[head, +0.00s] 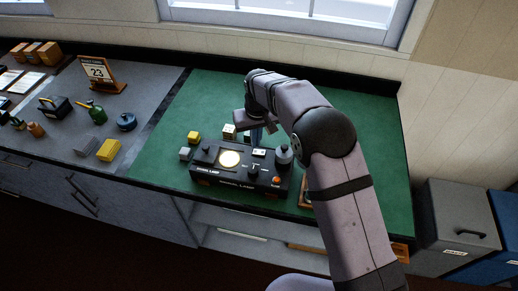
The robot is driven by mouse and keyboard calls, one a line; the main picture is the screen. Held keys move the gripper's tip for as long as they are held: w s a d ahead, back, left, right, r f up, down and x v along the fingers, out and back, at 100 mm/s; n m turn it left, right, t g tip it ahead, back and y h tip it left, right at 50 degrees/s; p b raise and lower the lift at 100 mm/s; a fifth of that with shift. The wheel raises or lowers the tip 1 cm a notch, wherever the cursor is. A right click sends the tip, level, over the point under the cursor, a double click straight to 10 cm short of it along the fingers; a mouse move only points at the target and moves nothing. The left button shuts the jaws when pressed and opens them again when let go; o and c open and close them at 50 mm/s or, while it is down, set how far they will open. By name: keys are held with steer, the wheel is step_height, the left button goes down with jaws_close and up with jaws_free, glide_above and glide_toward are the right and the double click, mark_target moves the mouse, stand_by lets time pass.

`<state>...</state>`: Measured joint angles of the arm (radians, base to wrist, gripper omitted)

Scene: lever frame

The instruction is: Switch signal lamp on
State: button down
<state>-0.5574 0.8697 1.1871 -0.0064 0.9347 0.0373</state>
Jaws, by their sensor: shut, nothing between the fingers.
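The signal lamp unit (215,176) is a black box with pale lettering on its front edge, standing on the green mat. A small dark knob or lever (254,169) stands right of the disc, and an orange button (277,181) sits near the front right corner. A white label plate (259,152) lies towards the back. My gripper (256,138) points down, shut and empty, above or behind the unit's back edge; its fingertips are partly hard to make out.
A grey round-topped object (284,155) is at the unit's right end, close to my arm. Yellow (194,137), grey (185,153) and white (229,131) blocks stand to the left and behind. The green mat (200,95) is clear at the back left. My arm hides part of the right side.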

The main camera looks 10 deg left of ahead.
mark_target(257, 152)
steer(key=shift+r+p, duration=1.45)
steer(key=shift+r, duration=0.75)
steer(key=d, duration=0.3)
steer(key=d+r+m+b, duration=0.1)
steer(key=d, duration=0.3)
steer(key=d+r+m, duration=0.1)
steer(key=d, duration=0.2)
steer(key=shift+d+b, duration=0.2)
steer(key=shift+b, duration=0.1)
steer(key=s+d+f+m+b, duration=0.1)
steer(key=s+d+f+m, duration=0.1)
steer(key=s+d, duration=0.8)
steer(key=s+d+f+m+g+b, duration=0.1)
steer(key=s+d+f+m, duration=0.1)
steer(key=s+d, duration=0.7)
steer(key=s, duration=0.7)
steer(key=shift+s+d+g+h+b, duration=0.25)
steer(key=shift+d+g+h+b, duration=0.05)
steer(key=shift+d+h+b, duration=0.1)
